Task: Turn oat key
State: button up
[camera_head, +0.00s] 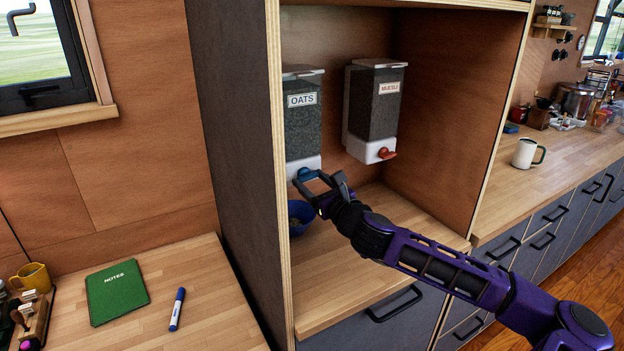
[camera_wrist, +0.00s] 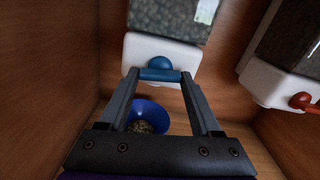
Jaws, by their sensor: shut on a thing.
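The oats dispenser (camera_head: 302,118), labelled OATS, hangs on the left in the wooden cubby. Its white base (camera_wrist: 140,50) has a blue key (camera_wrist: 160,73), which also shows in the head view (camera_head: 306,172). My gripper (camera_wrist: 160,76) is shut on the blue key, with one finger at each end of its bar. In the head view my gripper (camera_head: 312,180) reaches in from the right and partly covers the key. A blue bowl (camera_wrist: 149,117) stands below the dispenser with dark grains in it; the bowl also shows in the head view (camera_head: 300,212), partly hidden.
The muesli dispenser (camera_head: 374,110) with a red key (camera_head: 386,153) hangs just to the right. The cubby's left panel (camera_head: 240,130) stands close to the oats dispenser. A white mug (camera_head: 524,153) stands on the right counter. A green notebook (camera_head: 117,292) and marker (camera_head: 177,309) lie at left.

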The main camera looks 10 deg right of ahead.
jog(key=shift+m, duration=0.6)
jog(key=o, duration=1.4)
jog(key=shift+b+v, duration=5.55)
jog(key=shift+v, duration=3.1)
